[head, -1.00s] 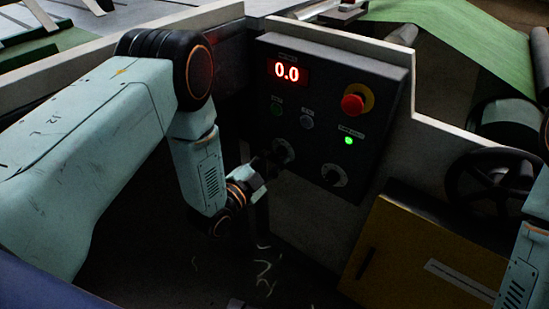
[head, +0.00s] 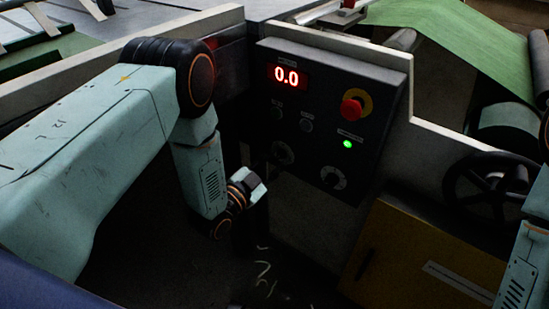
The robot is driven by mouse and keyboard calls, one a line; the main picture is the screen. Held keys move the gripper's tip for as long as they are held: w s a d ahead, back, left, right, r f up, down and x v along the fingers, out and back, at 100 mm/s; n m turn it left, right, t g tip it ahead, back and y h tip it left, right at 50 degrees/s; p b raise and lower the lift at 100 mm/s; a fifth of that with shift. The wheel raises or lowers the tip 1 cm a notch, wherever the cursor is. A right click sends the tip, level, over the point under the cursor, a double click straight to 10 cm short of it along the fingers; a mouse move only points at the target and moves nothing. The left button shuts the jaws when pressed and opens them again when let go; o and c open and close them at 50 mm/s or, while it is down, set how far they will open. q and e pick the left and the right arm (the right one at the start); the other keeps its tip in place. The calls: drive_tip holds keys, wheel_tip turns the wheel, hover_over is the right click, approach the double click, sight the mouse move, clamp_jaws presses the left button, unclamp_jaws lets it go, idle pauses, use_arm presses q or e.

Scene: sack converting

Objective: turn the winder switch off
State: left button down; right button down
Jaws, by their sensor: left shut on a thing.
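The dark control panel (head: 387,85) has two rotary switches with pale dials, a left one (head: 281,153) and a right one (head: 333,178). Their labels are too small to read, so I cannot tell by name which is the winder switch. My left gripper (head: 270,164) reaches up from the lower left to the left rotary switch and is shut on its knob. The fingers are dark against the dark panel, and the knob's exact angle is hard to see. My right arm shows at the right edge; its gripper is out of the picture.
The panel's red display (head: 287,76) reads 0.0. A red emergency button (head: 352,108) and a lit green lamp (head: 347,144) sit right of it. A black handwheel (head: 490,187), a yellow cabinet (head: 420,245) and a green web (head: 455,40) lie to the right.

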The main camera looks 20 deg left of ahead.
use_arm(q)
drive_tip(key=n+p, duration=0.1)
drive_tip(key=n, duration=0.4)
drive_tip(key=shift+s+n+p, duration=0.1)
drive_tip(key=shift+n+p, duration=0.2)
drive_tip(key=shift+n, duration=0.1)
drive_tip(key=shift+f, duration=0.1)
idle(0.3)
drive_tip(key=c, duration=1.4)
unclamp_jaws()
drive_tip(key=shift+c, duration=0.2)
drive_tip(key=v, duration=0.7)
drive_tip(key=shift+s, duration=0.2)
drive_tip(key=shift+a, duration=0.1)
